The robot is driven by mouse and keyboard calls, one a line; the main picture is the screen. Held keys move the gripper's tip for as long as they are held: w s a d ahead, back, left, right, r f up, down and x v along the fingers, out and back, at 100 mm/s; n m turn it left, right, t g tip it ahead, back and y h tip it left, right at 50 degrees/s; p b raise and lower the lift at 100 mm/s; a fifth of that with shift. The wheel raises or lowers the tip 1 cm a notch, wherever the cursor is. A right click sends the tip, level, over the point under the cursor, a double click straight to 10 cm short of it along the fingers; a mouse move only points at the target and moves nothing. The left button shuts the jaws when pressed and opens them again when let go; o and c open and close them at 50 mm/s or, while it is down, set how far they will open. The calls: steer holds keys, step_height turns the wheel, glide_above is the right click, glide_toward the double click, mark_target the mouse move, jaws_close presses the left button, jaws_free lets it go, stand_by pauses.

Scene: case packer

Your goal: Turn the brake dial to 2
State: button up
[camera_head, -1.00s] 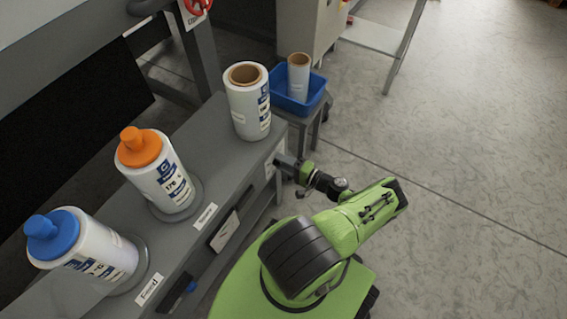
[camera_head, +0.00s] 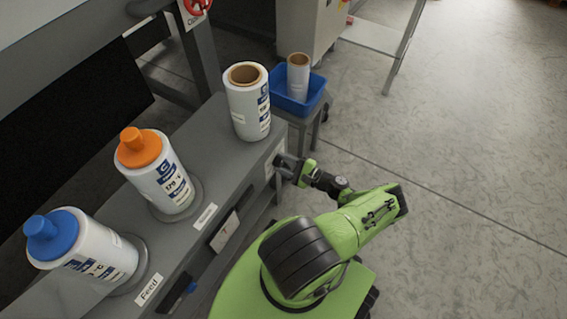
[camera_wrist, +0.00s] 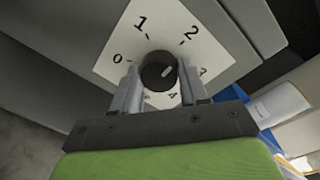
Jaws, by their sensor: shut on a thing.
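The brake dial (camera_wrist: 152,76) is a round black knob on a white plate (camera_wrist: 113,68) marked 0 to 4, seen in the wrist view. Its short white mark points up and right, roughly between 2 and 3; the exact setting is hard to tell. My gripper (camera_wrist: 160,80) is shut on the dial, one finger on each side. In the head view my gripper (camera_head: 283,166) is at the front face of the grey bench, near its far end, and hides the dial.
On the grey bench (camera_head: 222,150) stand a white roll (camera_head: 248,110), an orange-capped roll (camera_head: 172,186) and a blue-capped roll (camera_head: 100,255). A blue bin (camera_head: 297,105) with another roll (camera_head: 298,75) stands beyond the bench end. The floor at right is clear.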

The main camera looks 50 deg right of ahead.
steer(key=shift+f, duration=0.1)
stand_by(0.3)
steer(key=o, duration=1.1)
steer(key=shift+c, duration=0.2)
steer(key=s+d, duration=0.2)
steer(key=s, duration=1.3)
steer(key=shift+s+r, duration=0.35)
steer(key=shift+r, duration=0.1)
